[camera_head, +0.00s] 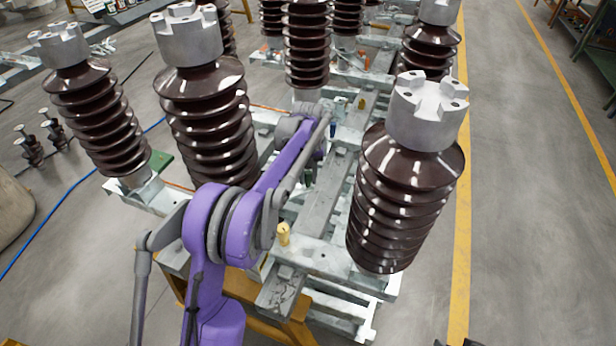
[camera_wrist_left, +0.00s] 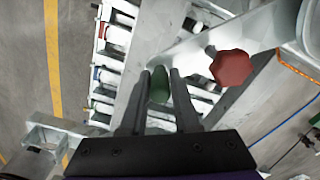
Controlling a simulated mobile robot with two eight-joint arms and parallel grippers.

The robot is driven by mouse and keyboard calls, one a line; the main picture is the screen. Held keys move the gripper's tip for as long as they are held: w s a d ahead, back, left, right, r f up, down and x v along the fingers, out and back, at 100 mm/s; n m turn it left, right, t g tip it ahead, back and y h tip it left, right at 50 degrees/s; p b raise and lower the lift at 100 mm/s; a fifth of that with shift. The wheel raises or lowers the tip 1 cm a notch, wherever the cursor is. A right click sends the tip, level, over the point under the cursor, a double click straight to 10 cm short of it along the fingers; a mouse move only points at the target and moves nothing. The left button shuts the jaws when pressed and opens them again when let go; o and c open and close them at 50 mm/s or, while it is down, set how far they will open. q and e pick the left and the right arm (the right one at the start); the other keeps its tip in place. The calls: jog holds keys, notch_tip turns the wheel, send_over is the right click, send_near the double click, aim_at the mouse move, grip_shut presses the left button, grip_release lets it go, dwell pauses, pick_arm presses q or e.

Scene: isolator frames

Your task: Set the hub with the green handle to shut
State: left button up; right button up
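The green handle (camera_wrist_left: 159,84) is a small rounded knob, seen in the left wrist view. My left gripper (camera_wrist_left: 160,73) has one finger on each side of it. Narrow gaps seem to show between the fingers and the knob, so I see no firm hold. In the head view my left gripper (camera_head: 308,172) reaches down among the metal rails between the insulators, and little of it shows. The hub under the handle is mostly hidden, and I cannot tell its setting. Two dark tips at the bottom edge of the head view may be my right gripper (camera_head: 459,343).
A red knob (camera_wrist_left: 231,67) stands right of the green handle in the left wrist view. A yellow knob (camera_head: 283,235) stands nearer in the head view. Tall brown insulators, one (camera_head: 405,190) at right and another (camera_head: 205,115) at left, flank my left arm. Floor at right is clear.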

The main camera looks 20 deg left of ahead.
pick_arm(q)
grip_shut()
dwell(1.1)
